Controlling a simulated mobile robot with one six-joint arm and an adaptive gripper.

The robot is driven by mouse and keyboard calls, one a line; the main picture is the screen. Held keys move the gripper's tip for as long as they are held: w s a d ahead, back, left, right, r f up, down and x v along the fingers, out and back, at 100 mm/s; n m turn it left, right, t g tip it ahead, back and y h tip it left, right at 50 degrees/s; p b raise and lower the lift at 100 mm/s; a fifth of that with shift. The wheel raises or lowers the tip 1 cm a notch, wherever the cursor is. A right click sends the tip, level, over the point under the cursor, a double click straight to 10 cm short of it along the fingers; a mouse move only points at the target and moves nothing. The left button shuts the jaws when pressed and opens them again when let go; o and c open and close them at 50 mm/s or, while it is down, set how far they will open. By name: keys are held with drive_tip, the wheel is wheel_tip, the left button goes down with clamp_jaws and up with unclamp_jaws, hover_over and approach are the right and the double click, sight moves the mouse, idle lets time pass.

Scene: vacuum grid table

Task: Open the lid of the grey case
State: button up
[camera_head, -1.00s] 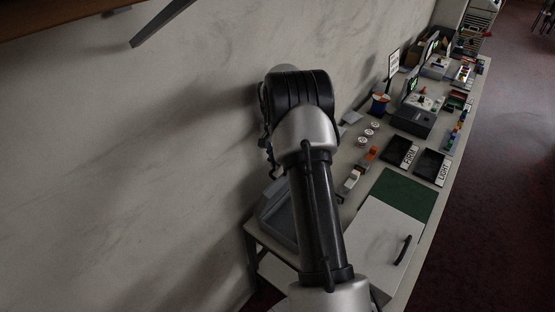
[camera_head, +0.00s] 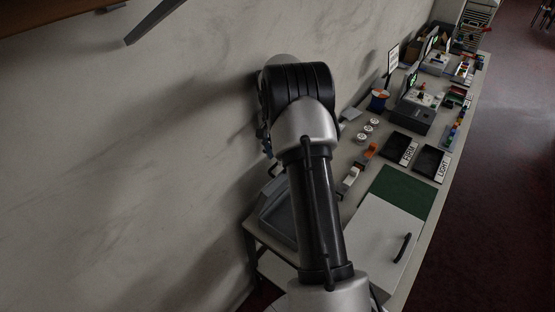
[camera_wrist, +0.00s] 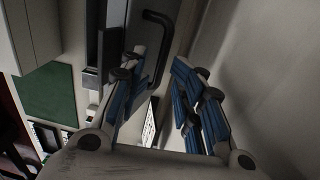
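The grey case (camera_head: 273,222) sits at the near left end of the table, by the wall, partly hidden behind my arm in the head view. A thin grey edge rises at its back left; I cannot tell how far the lid stands open. In the wrist view, a black curved handle (camera_wrist: 158,38) lies just beyond and between my fingertips, beside grey panels (camera_wrist: 117,22). My gripper (camera_wrist: 160,62) has its two blue-padded fingers apart with nothing clearly between them. I cannot tell whether a finger touches the handle.
A white panel with a black handle (camera_head: 372,238) and a green mat (camera_head: 403,191) lie right of the case. Black trays (camera_head: 398,148), white round pieces (camera_head: 368,130) and several devices stand farther along the table. The wall (camera_head: 130,150) is close on the left.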

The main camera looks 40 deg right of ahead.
wheel_tip(320, 180, up, 8)
drive_tip(key=shift+w+r, duration=0.25)
drive_tip(key=shift+w, duration=0.05)
drive_tip(key=shift+c, duration=0.4)
